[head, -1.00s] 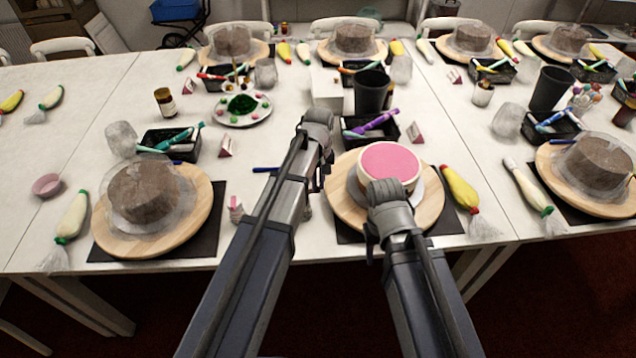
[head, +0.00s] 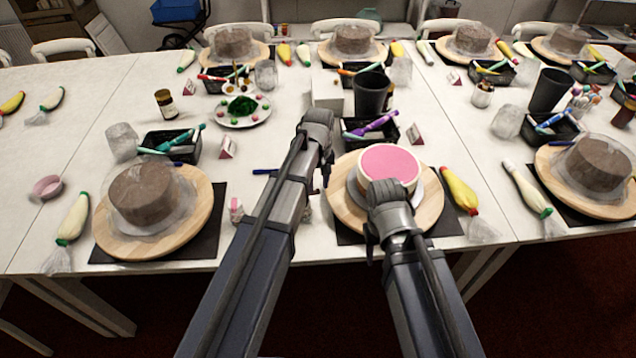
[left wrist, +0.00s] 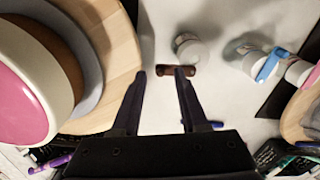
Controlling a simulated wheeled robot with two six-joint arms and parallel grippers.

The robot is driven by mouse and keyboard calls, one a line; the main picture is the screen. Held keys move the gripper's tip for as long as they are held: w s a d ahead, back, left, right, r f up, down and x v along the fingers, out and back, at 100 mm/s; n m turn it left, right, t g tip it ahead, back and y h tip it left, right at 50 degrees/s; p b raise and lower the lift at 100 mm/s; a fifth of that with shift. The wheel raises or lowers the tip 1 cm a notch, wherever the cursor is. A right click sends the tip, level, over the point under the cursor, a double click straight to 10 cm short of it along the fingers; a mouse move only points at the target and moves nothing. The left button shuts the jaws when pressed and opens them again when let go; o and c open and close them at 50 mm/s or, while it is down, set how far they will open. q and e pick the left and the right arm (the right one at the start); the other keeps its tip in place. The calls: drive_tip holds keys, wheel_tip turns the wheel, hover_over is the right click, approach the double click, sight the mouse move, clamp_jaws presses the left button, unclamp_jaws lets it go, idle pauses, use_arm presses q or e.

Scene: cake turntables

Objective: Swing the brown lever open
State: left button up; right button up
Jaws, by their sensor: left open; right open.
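The brown lever (left wrist: 190,71) is a short reddish-brown bar on the white table in the left wrist view, next to a small white cylinder (left wrist: 188,48). My left gripper (left wrist: 160,74) is open above the table. The lever's left end shows between its fingertips, and the right fingertip overlaps the bar. I cannot tell whether they touch. In the head view, my left gripper (head: 324,172) and arm hide the lever. My right gripper (head: 377,235) is at the front edge of the pink-topped cake (head: 388,163); its fingers are mostly hidden.
The pink-topped cake stands on a round wooden board (head: 345,200) right of my left gripper. A black tray of pens (head: 355,134) and a dark cup (head: 370,92) stand behind. A blue pen (head: 264,171) lies left of my left arm. A wrapped brown cake (head: 143,190) is further left.

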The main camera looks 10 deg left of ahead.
sight(318, 190)
use_arm(q)
wheel_tip(318, 190, up, 7)
drive_tip(key=p, duration=0.6)
drive_tip(key=shift+r+p, duration=0.15)
drive_tip(key=shift+p, duration=0.2)
drive_tip(key=shift+s+d, duration=0.1)
